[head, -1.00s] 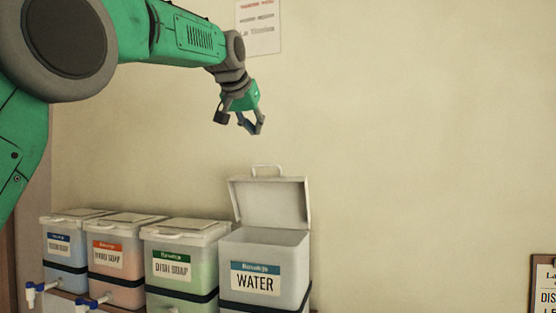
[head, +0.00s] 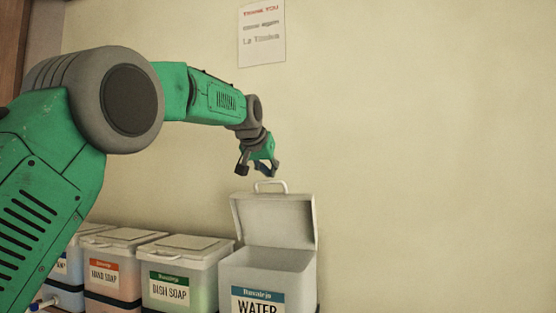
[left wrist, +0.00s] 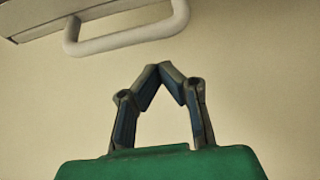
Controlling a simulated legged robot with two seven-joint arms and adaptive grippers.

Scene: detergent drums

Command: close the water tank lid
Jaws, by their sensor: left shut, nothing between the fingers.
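The water tank (head: 262,278) stands at the right end of the row in the head view, its label cut off by the lower edge. Its lid (head: 274,219) is open, standing upright at the back, with a white handle (head: 270,186) on top. My left gripper (head: 258,172) is just above the handle, apart from it, with nothing held. In the left wrist view its fingertips (left wrist: 160,70) meet, and the handle (left wrist: 128,38) and a lid edge (left wrist: 45,18) show beyond them at the top. My right gripper is not in view.
A dish soap drum (head: 182,275) and a hand soap drum (head: 112,268), both with closed lids, stand left of the tank. A paper notice (head: 262,32) hangs on the wall above. The space right of the tank is clear.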

